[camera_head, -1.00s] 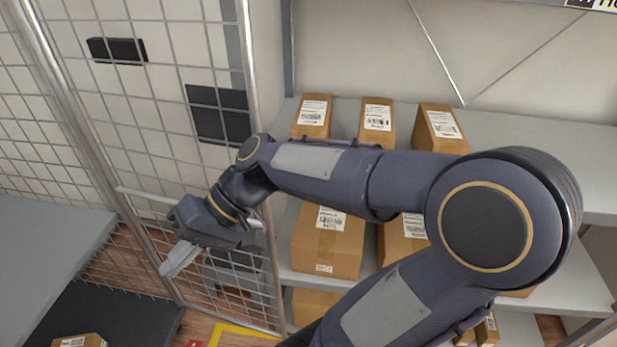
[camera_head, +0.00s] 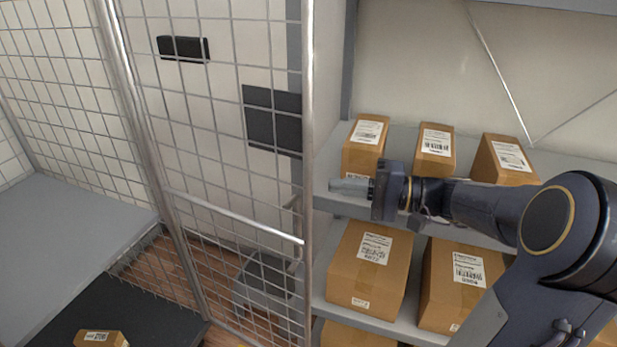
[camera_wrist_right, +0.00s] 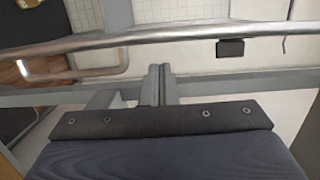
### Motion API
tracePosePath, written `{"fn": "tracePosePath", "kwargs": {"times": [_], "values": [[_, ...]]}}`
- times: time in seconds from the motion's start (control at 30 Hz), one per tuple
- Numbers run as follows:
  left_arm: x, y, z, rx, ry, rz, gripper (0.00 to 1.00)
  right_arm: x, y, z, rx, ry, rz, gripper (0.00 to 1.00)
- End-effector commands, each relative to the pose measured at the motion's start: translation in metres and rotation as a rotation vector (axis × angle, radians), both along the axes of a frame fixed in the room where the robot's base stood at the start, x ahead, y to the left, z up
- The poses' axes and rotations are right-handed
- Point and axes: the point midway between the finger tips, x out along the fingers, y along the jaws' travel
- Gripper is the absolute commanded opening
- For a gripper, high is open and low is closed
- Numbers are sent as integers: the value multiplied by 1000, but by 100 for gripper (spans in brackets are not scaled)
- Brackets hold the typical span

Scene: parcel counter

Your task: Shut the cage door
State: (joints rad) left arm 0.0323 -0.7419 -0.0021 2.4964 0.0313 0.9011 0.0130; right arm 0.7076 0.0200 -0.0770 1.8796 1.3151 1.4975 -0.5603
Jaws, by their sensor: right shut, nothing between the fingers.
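The cage door (camera_head: 235,223) is a wire mesh panel in a grey tube frame with a crossbar, left of centre in the head view. Its right upright tube (camera_head: 308,120) stands in front of the shelving's left end. My right gripper (camera_head: 345,187) is shut and empty, just right of that upright, its fingers pointing left towards it. In the right wrist view the closed fingertips (camera_wrist_right: 158,80) lie just short of a tube (camera_wrist_right: 180,37) crossing the picture. I cannot tell whether they touch it. My left gripper is out of view.
Shelving (camera_head: 330,200) with several brown parcels stands right of the door, behind my right arm. A grey surface (camera_head: 65,235) and a dark mat (camera_head: 150,325) with a parcel (camera_head: 100,338) lie at left. Dark plates (camera_head: 272,118) show through the mesh.

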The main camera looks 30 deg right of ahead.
Motion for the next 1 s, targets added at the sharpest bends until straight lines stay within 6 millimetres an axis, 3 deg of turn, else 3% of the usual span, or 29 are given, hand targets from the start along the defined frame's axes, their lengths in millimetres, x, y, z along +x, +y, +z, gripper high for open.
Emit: {"fn": "tracePosePath", "kwargs": {"times": [0.23, 0.7, 1.0], "values": [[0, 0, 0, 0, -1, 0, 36, 11, 7, 0, 8, -10, -6, 0], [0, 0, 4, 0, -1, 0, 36, 63, 63, 0, 8, -9, -6, 0], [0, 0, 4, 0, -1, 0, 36, 69, 70, 0, 6, -10, -8, 0]]}}
